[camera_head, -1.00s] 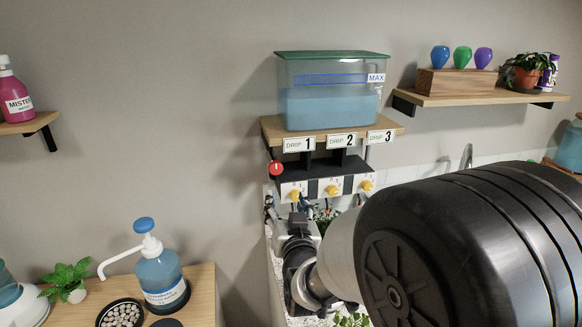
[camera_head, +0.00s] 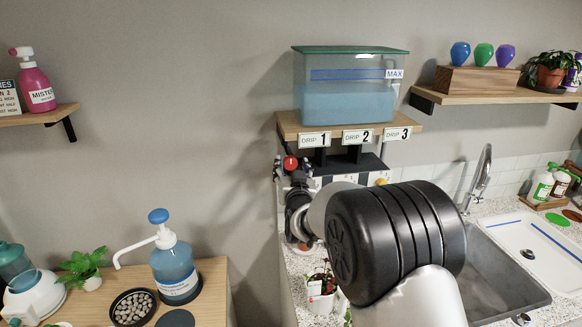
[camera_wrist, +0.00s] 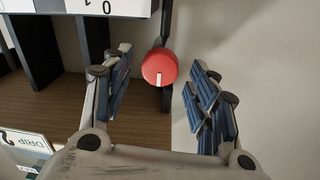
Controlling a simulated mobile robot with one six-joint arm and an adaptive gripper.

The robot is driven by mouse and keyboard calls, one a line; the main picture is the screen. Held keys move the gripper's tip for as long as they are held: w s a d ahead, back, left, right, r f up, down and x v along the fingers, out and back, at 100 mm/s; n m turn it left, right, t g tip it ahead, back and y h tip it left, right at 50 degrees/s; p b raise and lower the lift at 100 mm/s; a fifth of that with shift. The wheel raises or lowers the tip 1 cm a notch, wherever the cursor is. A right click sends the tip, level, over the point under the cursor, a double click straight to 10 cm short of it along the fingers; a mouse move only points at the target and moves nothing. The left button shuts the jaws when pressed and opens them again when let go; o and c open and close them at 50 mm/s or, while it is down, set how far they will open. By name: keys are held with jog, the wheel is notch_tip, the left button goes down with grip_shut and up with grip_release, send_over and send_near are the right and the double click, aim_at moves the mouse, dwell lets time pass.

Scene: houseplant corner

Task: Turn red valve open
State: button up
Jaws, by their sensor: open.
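The red valve (camera_head: 290,162) is a round red knob with a white mark, at the left end of the drip station below the tank shelf. In the wrist view the red valve (camera_wrist: 159,67) lies ahead, between the two open fingers and a little beyond their tips. Its white mark points down in that picture. My gripper (camera_wrist: 160,85) is open and empty, its blue-padded fingers spread to either side of the knob. In the head view my gripper (camera_head: 291,175) is just below and around the knob, partly hidden by my arm.
A tank of blue liquid (camera_head: 346,102) stands on the wooden shelf (camera_head: 290,128) above, with DRIP signs (camera_head: 357,136). A yellow knob (camera_head: 381,182) shows right of my arm. A sink (camera_head: 510,270) lies at right, a pump bottle (camera_head: 176,268) at lower left.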

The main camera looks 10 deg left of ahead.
jog(key=shift+x, duration=0.85)
jog(key=c, duration=1.1)
